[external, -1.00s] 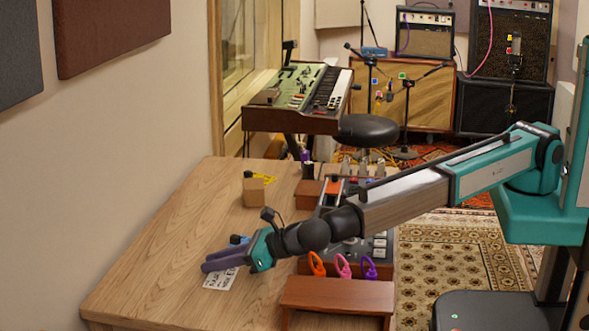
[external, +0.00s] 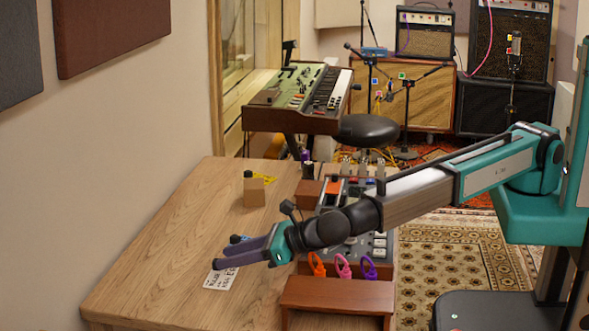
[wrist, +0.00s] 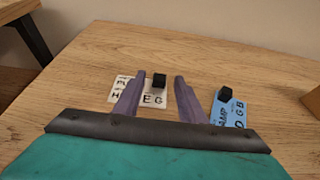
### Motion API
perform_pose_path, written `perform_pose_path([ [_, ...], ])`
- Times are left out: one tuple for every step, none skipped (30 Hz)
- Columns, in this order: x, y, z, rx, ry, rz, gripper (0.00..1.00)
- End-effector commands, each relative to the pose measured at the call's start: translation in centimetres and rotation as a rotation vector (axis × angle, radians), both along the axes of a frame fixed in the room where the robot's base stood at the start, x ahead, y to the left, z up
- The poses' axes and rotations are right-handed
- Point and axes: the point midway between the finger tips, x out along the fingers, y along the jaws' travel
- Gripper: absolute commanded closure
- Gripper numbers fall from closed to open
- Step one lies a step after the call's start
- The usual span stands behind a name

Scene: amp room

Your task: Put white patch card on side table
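The white patch card (external: 219,281) lies flat on the wooden desk, with black lettering and a small black knob (wrist: 159,80). In the wrist view the white card (wrist: 152,98) is partly hidden by my left finger. My gripper (external: 220,256) is open and empty; in the wrist view its purple fingers (wrist: 160,77) stand apart, with the knob showing between their tips. I cannot tell the height of the fingers over the card. A dark-legged piece of furniture (wrist: 22,20) shows at the top left of the wrist view; I cannot tell whether it is the side table.
A blue card (wrist: 228,112) with a black knob lies just right of my right finger. A wooden block (external: 254,192) stands farther back on the desk (external: 150,270). A mixer and a brown riser (external: 337,291) with coloured clips beside it sit right. The desk's left side is clear.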

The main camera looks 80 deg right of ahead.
Motion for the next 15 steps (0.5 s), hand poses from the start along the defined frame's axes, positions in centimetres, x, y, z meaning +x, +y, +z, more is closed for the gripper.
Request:
perform_pose_path([
  [-0.8, -0.1, 0.3, 0.000, 0.000, 0.000, 0.63],
  [-1.2, -0.2, 0.4, 0.000, 0.000, 0.000, 0.63],
  [-1.6, -0.2, 0.7, 0.000, 0.000, 0.001, 0.63],
  [-2.0, -0.1, 0.8, 0.000, -0.001, 0.001, 0.63],
  [-2.4, -0.1, 1.0, 0.001, -0.001, 0.002, 0.63],
  [-2.9, -0.1, 1.2, 0.001, -0.001, 0.002, 0.63],
  [-3.2, -0.1, 1.3, 0.001, -0.001, 0.002, 0.63],
  [-3.6, -0.1, 1.5, 0.000, -0.001, 0.001, 0.63],
  [-4.0, -0.1, 1.7, 0.000, -0.001, 0.001, 0.63],
  [-4.3, -0.1, 1.8, 0.000, -0.001, 0.001, 0.63],
  [-4.7, -0.1, 1.9, 0.000, -0.001, 0.001, 0.63],
  [-5.1, -0.1, 2.1, 0.000, -0.001, 0.001, 0.63],
  [-5.4, -0.1, 2.2, 0.000, -0.001, 0.001, 0.63],
  [-5.7, -0.1, 2.3, 0.000, 0.000, 0.001, 0.63],
  [-6.0, -0.1, 2.4, 0.000, 0.000, 0.001, 0.63],
])
